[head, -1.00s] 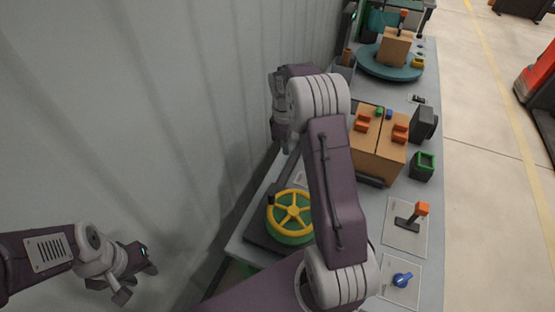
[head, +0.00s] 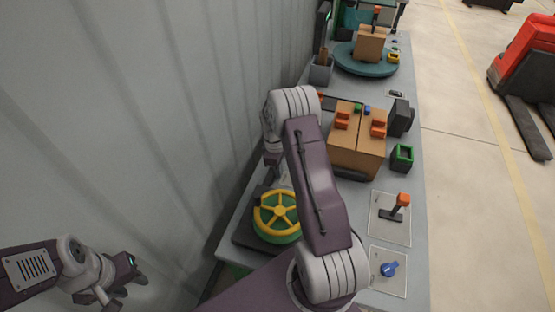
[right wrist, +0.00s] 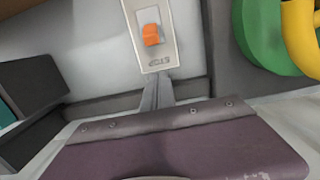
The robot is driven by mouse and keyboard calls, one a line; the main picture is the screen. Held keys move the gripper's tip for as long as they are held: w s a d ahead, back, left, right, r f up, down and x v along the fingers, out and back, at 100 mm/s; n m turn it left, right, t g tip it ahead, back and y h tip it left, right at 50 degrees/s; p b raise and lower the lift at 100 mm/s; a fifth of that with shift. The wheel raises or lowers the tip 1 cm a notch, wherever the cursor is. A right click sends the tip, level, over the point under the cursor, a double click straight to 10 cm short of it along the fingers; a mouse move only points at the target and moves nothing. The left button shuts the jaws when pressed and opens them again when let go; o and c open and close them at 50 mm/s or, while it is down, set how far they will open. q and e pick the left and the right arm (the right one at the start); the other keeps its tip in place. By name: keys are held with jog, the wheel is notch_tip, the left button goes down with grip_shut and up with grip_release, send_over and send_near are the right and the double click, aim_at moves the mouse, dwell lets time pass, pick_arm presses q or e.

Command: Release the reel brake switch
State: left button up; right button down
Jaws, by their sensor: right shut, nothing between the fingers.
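In the right wrist view a pale plate bears an orange switch (right wrist: 151,35) in a light recess, with lettering below it that reads upside down as STOP. My right gripper (right wrist: 158,82) is shut and empty, its tips at the lettered end of the plate, short of the orange part. I cannot tell whether the tips touch the plate. In the head view my right gripper (head: 270,180) points down behind the green reel with a yellow spoked wheel (head: 277,215). My left gripper (head: 124,290) hangs open and empty at lower left, away from the bench.
The grey bench (head: 350,218) carries an orange-handled lever (head: 400,205), a blue knob (head: 389,269), brown boxes (head: 357,145), a green-rimmed black bin (head: 402,157) and a teal turntable (head: 365,65). A corrugated wall (head: 170,120) stands close on the left.

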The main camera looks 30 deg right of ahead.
jog(key=s+d+r, duration=0.1)
jog(key=s+d+r+p, duration=0.1)
jog(key=shift+s, duration=0.3)
jog(key=shift+s+d, duration=0.15)
jog(key=shift+s, duration=0.05)
jog(key=shift+w, duration=0.15)
